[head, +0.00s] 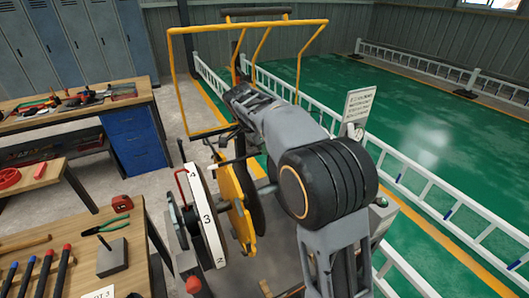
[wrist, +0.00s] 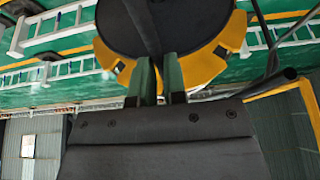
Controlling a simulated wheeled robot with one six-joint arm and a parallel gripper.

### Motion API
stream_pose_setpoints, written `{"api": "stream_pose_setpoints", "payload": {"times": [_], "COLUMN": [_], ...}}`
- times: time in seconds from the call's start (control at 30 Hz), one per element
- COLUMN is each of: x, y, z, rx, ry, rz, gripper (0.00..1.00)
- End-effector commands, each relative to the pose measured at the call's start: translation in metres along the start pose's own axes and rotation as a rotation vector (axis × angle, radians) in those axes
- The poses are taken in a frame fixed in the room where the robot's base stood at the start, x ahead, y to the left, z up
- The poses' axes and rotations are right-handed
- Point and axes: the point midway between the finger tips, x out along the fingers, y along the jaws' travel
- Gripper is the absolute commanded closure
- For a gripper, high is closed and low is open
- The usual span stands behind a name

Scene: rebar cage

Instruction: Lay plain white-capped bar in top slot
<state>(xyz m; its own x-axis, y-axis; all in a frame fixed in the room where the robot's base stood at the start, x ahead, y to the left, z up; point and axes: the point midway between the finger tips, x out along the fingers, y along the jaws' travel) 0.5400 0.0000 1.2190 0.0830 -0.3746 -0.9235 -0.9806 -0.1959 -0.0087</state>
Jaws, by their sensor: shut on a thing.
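My gripper (wrist: 160,64) is shut in the wrist view, its two greenish fingers close together. A dark bar (wrist: 142,25) runs up from between the fingertips, in front of a black disc (wrist: 190,20). A slotted yellow disc (wrist: 205,68) shows around that black disc. In the head view my arm reaches over the yellow disc (head: 232,200). A thin bar with a pale end (head: 214,164) shows near its top, beside my gripper. My fingers are hard to make out there. I cannot tell how the bar sits relative to the top slot.
A white numbered dial (head: 207,220) stands left of the yellow disc, with a red crank handle (head: 181,176). A yellow tube frame (head: 205,28) rises behind. Workbenches with tools (head: 75,110) are at left. White railings (head: 430,200) border the green floor at right.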

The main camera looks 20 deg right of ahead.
Motion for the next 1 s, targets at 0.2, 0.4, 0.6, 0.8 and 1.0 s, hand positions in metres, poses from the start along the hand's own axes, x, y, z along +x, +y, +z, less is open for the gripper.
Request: {"api": "stream_pose_setpoints", "payload": {"times": [0.2,0.4,0.6,0.8,1.0], "x": [0.022,0.025,0.027,0.027,0.027], "y": [0.001,0.000,0.001,0.001,0.001], "z": [0.010,0.011,0.012,0.012,0.012], "rx": [-0.001,0.001,0.001,0.001,0.001], "ry": [0.001,0.001,0.000,0.000,0.000], "rz": [0.001,-0.002,-0.001,0.000,0.000], "gripper": [1.00,1.00,1.00,0.74,0.62]}}
